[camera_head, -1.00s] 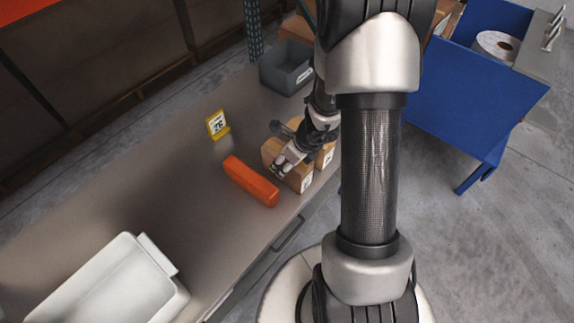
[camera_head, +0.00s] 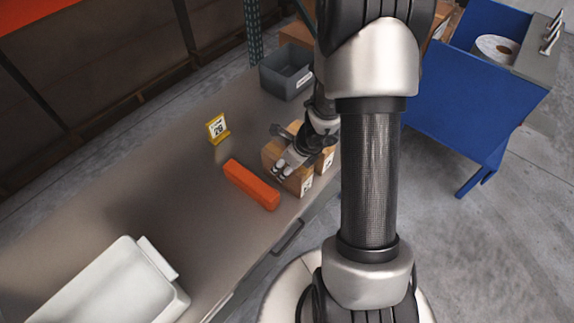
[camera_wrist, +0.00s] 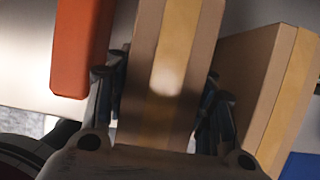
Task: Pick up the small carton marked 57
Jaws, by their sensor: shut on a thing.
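A small tan carton (camera_head: 303,182) stands on the bench beside the orange block, with a white label on its near side. The label is too small to read. My gripper (camera_head: 284,163) reaches over it from above, and its fingers are shut on the carton. In the wrist view this carton (camera_wrist: 172,60), with a yellowish tape strip, lies between the two fingers (camera_wrist: 160,108). I cannot tell whether it touches the bench. A second tan carton (camera_head: 328,158) stands just right of it, partly hidden by my arm; it also shows in the wrist view (camera_wrist: 262,75).
An orange block (camera_head: 251,185) lies close to the left of the held carton. A grey bin (camera_head: 285,82) is at the far end, a white tub (camera_head: 122,285) at the near left. The bench (camera_head: 150,190) between is clear.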

